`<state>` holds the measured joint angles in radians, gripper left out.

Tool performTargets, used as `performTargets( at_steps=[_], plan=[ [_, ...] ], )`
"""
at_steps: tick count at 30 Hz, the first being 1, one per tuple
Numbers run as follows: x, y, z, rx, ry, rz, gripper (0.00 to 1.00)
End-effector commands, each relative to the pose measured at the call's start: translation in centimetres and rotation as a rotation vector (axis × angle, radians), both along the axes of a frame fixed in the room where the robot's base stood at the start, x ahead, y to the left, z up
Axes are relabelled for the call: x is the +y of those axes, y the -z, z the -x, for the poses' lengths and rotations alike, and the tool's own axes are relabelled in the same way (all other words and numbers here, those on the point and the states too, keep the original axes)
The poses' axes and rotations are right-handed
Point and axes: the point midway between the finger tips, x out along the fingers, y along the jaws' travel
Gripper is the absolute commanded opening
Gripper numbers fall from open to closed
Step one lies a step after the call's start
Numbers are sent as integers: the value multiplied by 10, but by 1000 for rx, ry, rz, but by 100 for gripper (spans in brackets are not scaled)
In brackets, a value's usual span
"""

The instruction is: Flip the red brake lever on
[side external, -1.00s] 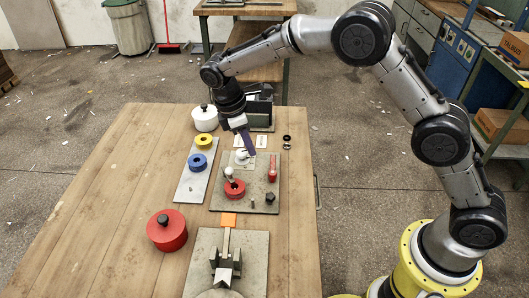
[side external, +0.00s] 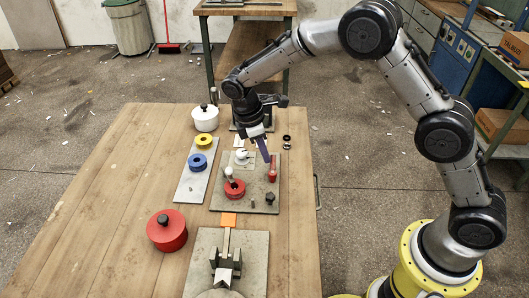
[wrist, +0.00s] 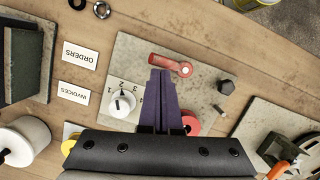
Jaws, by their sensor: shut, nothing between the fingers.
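The red brake lever (side external: 272,172) is on the right part of a grey board (side external: 252,203) in the side view. In the wrist view the lever (wrist: 168,62) lies nearly crosswise, its round pivot end at right. My gripper (side external: 267,160) is shut and empty, pointing down at the lever's far end. In the wrist view the purple fingertips (wrist: 160,74) appear just below the lever's middle, overlapping its edge. I cannot tell whether they touch it.
The board also carries a white numbered dial (wrist: 122,103), a red round part (side external: 235,189) and a dark hex knob (wrist: 226,87). Yellow (side external: 204,140) and blue (side external: 197,161) rings are left of it. A red pot (side external: 167,231) stands front left.

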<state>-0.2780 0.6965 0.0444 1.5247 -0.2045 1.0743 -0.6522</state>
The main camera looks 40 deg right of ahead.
Motion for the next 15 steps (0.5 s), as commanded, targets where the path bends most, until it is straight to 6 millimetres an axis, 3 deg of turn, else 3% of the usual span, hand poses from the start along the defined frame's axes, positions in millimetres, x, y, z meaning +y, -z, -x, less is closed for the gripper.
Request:
performTargets(
  at_steps=[15],
  plan=[
    [-4,0,0,-1,90,0,0]
  ],
)
